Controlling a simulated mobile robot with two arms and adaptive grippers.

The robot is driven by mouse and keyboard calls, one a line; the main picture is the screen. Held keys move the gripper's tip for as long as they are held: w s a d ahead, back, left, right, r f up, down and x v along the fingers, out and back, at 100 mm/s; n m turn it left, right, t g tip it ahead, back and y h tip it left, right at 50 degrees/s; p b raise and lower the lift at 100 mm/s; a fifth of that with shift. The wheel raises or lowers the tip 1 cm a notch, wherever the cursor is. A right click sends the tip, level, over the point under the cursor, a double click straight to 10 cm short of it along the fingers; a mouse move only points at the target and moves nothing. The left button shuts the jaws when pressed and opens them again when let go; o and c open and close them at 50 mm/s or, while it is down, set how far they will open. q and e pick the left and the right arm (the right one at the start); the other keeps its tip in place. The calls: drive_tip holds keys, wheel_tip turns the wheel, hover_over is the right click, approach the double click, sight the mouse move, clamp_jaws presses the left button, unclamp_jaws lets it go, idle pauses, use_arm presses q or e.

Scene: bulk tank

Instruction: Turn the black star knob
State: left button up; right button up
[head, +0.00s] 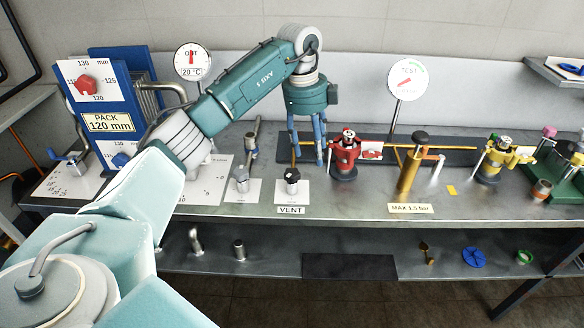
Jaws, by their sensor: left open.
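The black star knob (292,174) sits on top of a short metal fitting on a white plate, just behind the VENT label (291,210) on the bench. My left gripper (309,161) points down with its blue fingers apart and empty. In the picture it is above and slightly right of the knob, and the two look apart. How far it is behind or above the knob is hard to tell. My right gripper is not in view.
A red valve (345,155) stands close to the right of my left gripper. A yellow pump (409,168) and another yellow-topped valve (492,160) stand farther right. A grey-capped fitting (241,178) is left of the knob. The bench front (350,205) is mostly clear.

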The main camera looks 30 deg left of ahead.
use_arm(q)
wheel_tip(320, 180, up, 2)
drive_tip(key=n+y, duration=0.1)
drive_tip(key=n, duration=0.1)
hover_over(292, 172)
drive_tip(key=shift+g, duration=0.4)
wheel_tip(292, 172, down, 10)
drive_tip(key=shift+s+f+p, duration=0.1)
drive_tip(key=shift+f+p, duration=0.15)
drive_tip(key=shift+p, duration=0.95)
drive_tip(key=c, duration=1.2)
